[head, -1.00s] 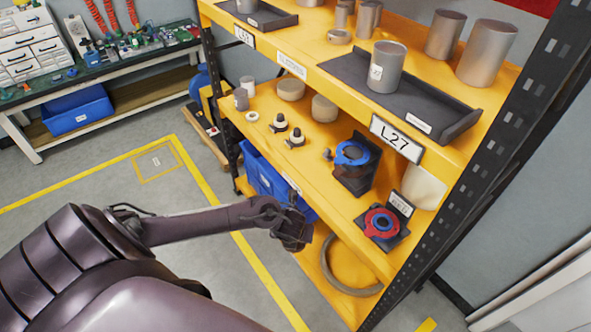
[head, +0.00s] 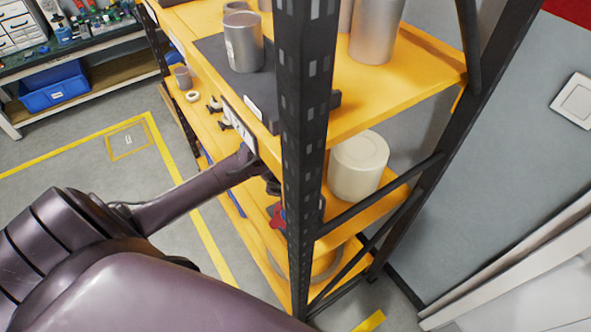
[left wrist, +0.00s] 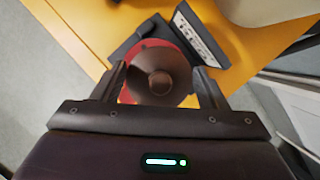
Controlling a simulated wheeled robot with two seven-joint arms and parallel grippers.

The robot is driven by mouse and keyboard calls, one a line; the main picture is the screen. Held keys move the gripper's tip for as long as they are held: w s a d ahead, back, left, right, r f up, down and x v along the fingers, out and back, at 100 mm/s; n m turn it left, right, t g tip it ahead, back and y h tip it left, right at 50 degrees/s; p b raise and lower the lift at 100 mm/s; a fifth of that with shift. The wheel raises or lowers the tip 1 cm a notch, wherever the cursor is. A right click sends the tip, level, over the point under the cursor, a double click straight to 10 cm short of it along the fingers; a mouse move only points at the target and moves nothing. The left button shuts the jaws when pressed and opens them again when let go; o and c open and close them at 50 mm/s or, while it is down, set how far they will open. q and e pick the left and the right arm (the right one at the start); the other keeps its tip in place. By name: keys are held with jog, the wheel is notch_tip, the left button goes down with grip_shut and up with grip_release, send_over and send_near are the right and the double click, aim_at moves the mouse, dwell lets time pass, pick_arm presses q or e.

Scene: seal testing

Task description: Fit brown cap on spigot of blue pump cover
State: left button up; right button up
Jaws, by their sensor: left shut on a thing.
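My left gripper (left wrist: 161,84) is shut on a round brown cap (left wrist: 158,76) with a raised middle. In the left wrist view the cap is in front of a red pump cover (left wrist: 128,93) on a dark stand; I cannot tell whether they touch. The red cover also shows in the head view (head: 277,216), partly behind the rack post. The gripper itself is mostly hidden there behind the post and the shelf. The blue pump cover shows in neither view now. My right gripper is not in view.
A black rack post (head: 303,150) stands close to my left arm. The yellow upper shelf (head: 425,85) overhangs the arm's end. A cream container (head: 358,166) stands on the shelf behind the post. A label plate (left wrist: 200,38) is beside the red cover.

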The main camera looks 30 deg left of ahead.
pick_arm(q)
jog(key=shift+s+a+f+b, duration=0.15)
jog(key=shift+f+b, duration=0.25)
jog(key=shift+f, duration=0.05)
jog(key=shift+s+a+f+b, duration=0.15)
jog(key=shift+f+b, duration=0.25)
jog(key=shift+r, duration=0.3)
jog(key=shift+w+d+f+b, duration=0.15)
jog(key=shift+f+b, duration=0.2)
jog(key=shift+f, duration=0.3)
jog(key=shift+f+b, duration=0.75)
jog(key=shift+f, duration=0.1)
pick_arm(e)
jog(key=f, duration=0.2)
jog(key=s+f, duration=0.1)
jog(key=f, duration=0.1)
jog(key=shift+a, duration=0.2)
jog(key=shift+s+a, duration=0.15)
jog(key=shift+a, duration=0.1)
pick_arm(q)
jog(key=shift+f, duration=0.25)
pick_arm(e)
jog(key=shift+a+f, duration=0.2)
pick_arm(q)
jog(key=shift+f+b, duration=0.1)
jog(key=shift+b, duration=0.2)
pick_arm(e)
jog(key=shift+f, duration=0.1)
